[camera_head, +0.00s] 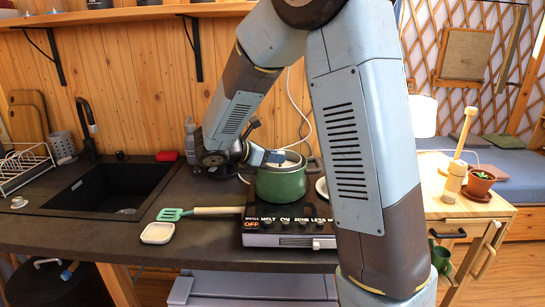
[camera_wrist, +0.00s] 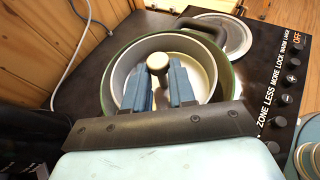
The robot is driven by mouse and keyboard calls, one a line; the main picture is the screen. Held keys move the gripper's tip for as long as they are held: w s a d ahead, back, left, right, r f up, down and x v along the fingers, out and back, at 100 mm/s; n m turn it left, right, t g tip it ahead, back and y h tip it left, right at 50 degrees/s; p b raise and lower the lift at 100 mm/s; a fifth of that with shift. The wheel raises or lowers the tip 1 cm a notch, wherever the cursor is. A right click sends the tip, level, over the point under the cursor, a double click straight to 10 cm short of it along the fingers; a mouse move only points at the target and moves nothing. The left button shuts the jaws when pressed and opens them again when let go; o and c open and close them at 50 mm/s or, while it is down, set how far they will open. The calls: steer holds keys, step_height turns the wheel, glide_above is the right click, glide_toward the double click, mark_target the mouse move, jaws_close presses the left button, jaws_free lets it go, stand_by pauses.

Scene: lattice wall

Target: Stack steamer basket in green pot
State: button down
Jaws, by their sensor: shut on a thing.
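The green pot (camera_head: 280,186) stands on the black stove unit, partly behind my arm. In the wrist view its green rim (camera_wrist: 232,84) surrounds the steamer basket (camera_wrist: 122,72), a pale grey round vessel with a cream-topped centre knob (camera_wrist: 158,62). The basket sits inside the pot's rim; I cannot tell whether it rests on the pot. My gripper (camera_wrist: 157,80) has its two blue fingers on either side of the knob and is shut on it. In the head view my gripper (camera_head: 275,157) is at the pot's top, with the basket mostly hidden.
The stove (camera_head: 290,226) has a lettered front. A round lid (camera_wrist: 222,36) lies beyond the pot. A green spatula (camera_head: 185,213) and a small white dish (camera_head: 157,233) lie to the left, near the sink (camera_head: 110,188). A wooden wall rises behind the counter.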

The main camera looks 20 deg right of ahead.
steer(key=shift+f, duration=0.5)
steer(key=c, duration=0.9)
jaws_free()
steer(key=shift+c, duration=0.2)
steer(key=shift+r, duration=0.15)
steer(key=shift+r, duration=0.3)
steer(key=v, duration=1.1)
steer(key=s+d+r+m+y, duration=0.1)
steer(key=s+d+m+y, duration=0.2)
steer(key=s+m, duration=0.4)
steer(key=s+d+r+m+y, duration=0.2)
steer(key=s+d+m+y, duration=0.2)
steer(key=s+m, duration=0.3)
steer(key=s+d+r+m+t+y, duration=0.1)
steer(key=s+d+m+y, duration=0.3)
steer(key=s+m, duration=0.4)
steer(key=s+y, duration=0.1)
steer(key=s, duration=0.1)
steer(key=shift+s+d+r+y, duration=0.15)
steer(key=shift+s+r+y, duration=0.1)
steer(key=shift+y, duration=0.05)
